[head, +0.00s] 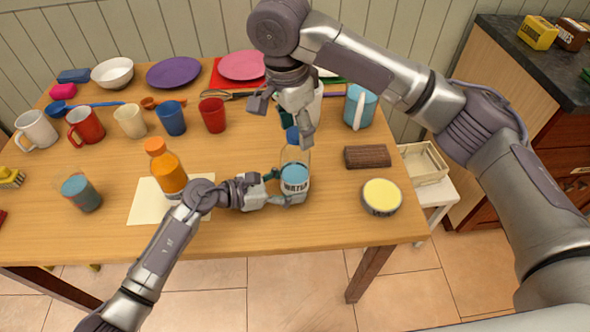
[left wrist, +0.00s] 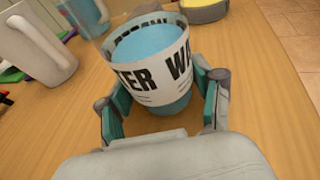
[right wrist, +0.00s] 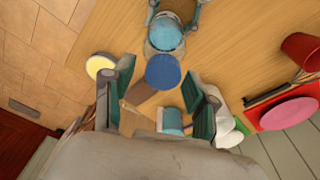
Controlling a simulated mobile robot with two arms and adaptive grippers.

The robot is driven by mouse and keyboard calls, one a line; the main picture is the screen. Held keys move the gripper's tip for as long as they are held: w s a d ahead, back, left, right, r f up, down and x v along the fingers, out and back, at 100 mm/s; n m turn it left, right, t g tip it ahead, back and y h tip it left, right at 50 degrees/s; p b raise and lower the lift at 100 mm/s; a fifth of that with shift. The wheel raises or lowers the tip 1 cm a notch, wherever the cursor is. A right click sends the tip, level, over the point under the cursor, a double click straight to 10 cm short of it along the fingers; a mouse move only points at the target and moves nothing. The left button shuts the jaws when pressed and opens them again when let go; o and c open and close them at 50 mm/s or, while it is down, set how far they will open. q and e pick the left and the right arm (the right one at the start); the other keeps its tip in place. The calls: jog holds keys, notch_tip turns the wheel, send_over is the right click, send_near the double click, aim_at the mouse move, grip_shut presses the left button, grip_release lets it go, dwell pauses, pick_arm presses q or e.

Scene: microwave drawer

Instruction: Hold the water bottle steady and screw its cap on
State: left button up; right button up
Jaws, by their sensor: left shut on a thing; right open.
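The clear water bottle (head: 295,170), with blue water and a white label, stands upright near the table's front right. My left gripper (head: 283,189) is shut around its lower body; in the left wrist view a finger lies on each side of the bottle (left wrist: 152,74). My right gripper (head: 283,118) is open just above the cap, pointing down. In the right wrist view the cap (right wrist: 163,71) lies between and beyond its open fingers, over the bottle (right wrist: 165,36).
An orange bottle (head: 165,167) stands on a paper sheet (head: 147,212) to the left. A brown block (head: 367,157) and a round yellow-topped tin (head: 381,196) are at the right. Cups (head: 171,118) and plates (head: 174,73) fill the back. The table's front edge is clear.

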jog(key=n, duration=0.5)
jog(key=n+y, duration=0.1)
jog(key=n, duration=0.5)
jog(key=shift+t, duration=0.4)
jog(key=n, duration=0.5)
jog(key=shift+n+y, duration=0.3)
jog(key=shift+n, duration=0.1)
jog(key=n, duration=0.4)
jog(key=shift+n+y, duration=0.3)
jog(key=shift+n, duration=0.1)
grip_shut()
jog(key=m, duration=0.3)
jog(key=shift+s+a+m, duration=0.1)
jog(key=shift+m, duration=0.3)
jog(key=m+h, duration=0.1)
jog(key=m, duration=0.9)
jog(key=shift+h, duration=0.3)
jog(key=m, duration=0.4)
jog(key=shift+m+g, duration=0.3)
grip_release()
